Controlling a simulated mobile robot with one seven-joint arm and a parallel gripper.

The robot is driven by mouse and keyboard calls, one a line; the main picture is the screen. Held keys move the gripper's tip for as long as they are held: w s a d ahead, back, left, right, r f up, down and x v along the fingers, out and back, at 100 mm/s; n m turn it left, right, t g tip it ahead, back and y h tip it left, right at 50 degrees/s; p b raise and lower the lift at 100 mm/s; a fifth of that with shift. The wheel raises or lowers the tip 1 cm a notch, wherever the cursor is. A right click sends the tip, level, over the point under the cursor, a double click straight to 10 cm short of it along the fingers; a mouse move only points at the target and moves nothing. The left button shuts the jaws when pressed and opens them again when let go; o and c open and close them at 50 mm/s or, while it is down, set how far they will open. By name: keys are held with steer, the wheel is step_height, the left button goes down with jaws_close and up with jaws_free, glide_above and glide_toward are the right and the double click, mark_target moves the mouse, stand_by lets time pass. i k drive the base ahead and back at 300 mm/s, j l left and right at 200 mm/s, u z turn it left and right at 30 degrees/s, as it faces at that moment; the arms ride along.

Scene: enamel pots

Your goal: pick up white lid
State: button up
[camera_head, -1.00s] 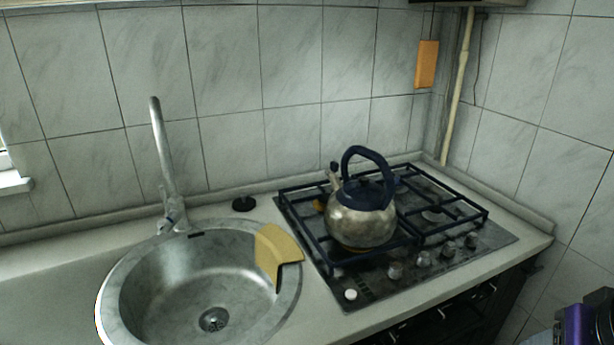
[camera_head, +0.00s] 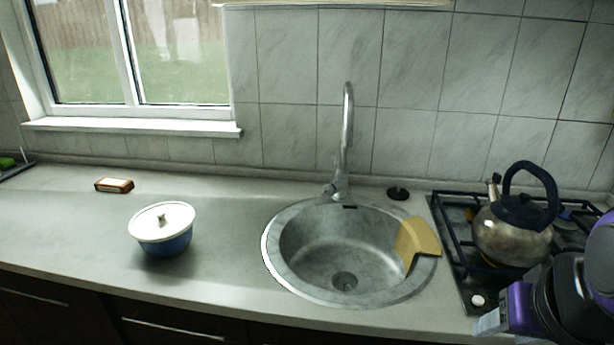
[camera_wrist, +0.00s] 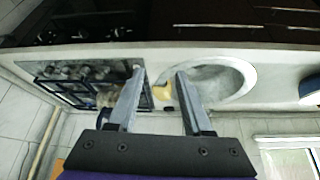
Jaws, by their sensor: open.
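The white lid (camera_head: 161,220) has a small knob on top and sits on a blue pot (camera_head: 167,246). They stand on the counter left of the sink, below the window. In the wrist view only a piece of the blue pot (camera_wrist: 308,88) shows at the right edge. My gripper (camera_wrist: 160,72) is open, with nothing between its fingers. It points over the counter near the stove and sink, well to the right of the lid. In the head view my arm shows at the lower right.
A round steel sink (camera_head: 280,258) with a tall faucet (camera_head: 346,135) lies between pot and stove. A yellow cloth-like piece (camera_head: 418,240) hangs on its rim. A kettle (camera_head: 512,235) stands on the stove. Counter around the pot is clear.

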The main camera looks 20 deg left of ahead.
mark_target(161, 221)
steer(key=u, duration=1.8)
steer(key=i+j, duration=0.15)
steer(key=j+u, duration=0.05)
